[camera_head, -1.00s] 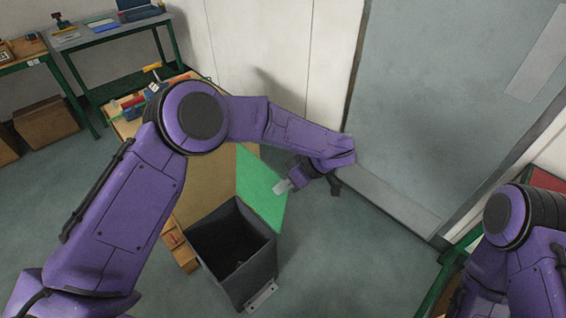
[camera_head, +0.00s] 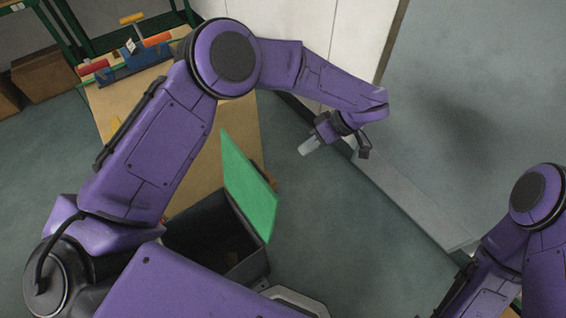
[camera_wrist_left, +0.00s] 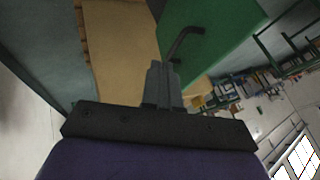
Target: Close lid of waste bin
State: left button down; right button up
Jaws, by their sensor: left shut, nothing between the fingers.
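The waste bin is a dark open-topped box (camera_head: 247,268) at the lower middle of the head view, partly covered by my left arm. Its green lid (camera_head: 247,187) is open and stands up steeply along the bin's right side. My left gripper (camera_head: 308,147) is shut and empty, to the right of and above the lid's upper edge in the picture, with a visible gap there. In the left wrist view the shut fingers (camera_wrist_left: 164,80) point towards the green lid (camera_wrist_left: 218,30). A dark bent bar (camera_wrist_left: 184,42) shows in front of the lid. My right gripper is out of view.
A wooden-topped table (camera_head: 245,125) stands behind the bin, with a blue toolbox (camera_head: 135,68) and other items on it. A large grey door (camera_head: 470,110) and a low sill (camera_head: 410,200) are on the right. Floor right of the lid is clear.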

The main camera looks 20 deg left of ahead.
aim_at(253, 187)
pick_arm(q)
jog(key=s+r+p+x, duration=0.1)
jog(key=s+p+x, duration=0.1)
jog(key=x, duration=1)
jog(key=shift+s+a+f, duration=0.25)
jog(key=shift+a+f, duration=0.1)
jog(key=shift+a, duration=0.15)
